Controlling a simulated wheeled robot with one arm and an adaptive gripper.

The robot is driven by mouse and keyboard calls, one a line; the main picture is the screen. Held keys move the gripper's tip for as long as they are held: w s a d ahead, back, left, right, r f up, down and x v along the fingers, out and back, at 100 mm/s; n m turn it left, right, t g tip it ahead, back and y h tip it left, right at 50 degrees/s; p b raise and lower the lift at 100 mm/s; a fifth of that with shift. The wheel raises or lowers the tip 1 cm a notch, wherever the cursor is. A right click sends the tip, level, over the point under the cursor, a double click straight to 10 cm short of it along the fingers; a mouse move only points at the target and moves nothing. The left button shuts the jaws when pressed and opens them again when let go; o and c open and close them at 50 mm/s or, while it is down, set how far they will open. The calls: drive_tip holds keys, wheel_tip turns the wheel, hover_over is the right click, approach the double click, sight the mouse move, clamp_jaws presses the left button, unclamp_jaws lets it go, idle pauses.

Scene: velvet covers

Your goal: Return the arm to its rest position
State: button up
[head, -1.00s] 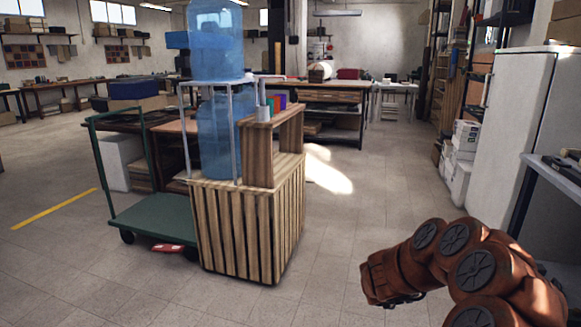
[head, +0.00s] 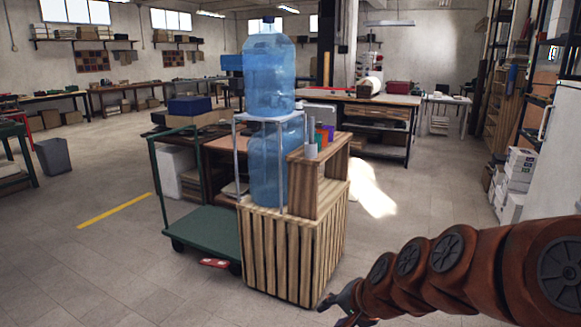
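My orange-brown arm reaches in from the right edge in the head view and slopes down to the left, with dark round caps on its joints. My gripper (head: 338,306) is dark and small at the arm's far end, in front of the lower right corner of the slatted wooden crate stand. The picture does not settle whether it touches the crate or whether its fingers are apart. I see nothing held in it.
A white fridge (head: 560,135) is at right. Tiled floor is open at left.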

drive_tip(key=s+d+r+n+g+h+p, duration=0.1)
drive_tip(key=s+d+r+n+g+p, duration=0.1)
drive_tip(key=s, duration=0.7)
drive_tip(key=s+d+r+n+g+h+p, duration=0.2)
drive_tip(key=s+d+r+n+g+p, duration=0.1)
drive_tip(key=s, duration=0.6)
drive_tip(key=s+d+r+n+g+h+p, duration=0.1)
drive_tip(key=s+d+r+n+g+p, duration=0.1)
drive_tip(key=s, duration=0.7)
drive_tip(key=shift+s+d+r+g+p, duration=0.25)
drive_tip(key=shift+d+p, duration=0.25)
drive_tip(key=shift+d, duration=0.6)
drive_tip(key=shift+f, duration=0.1)
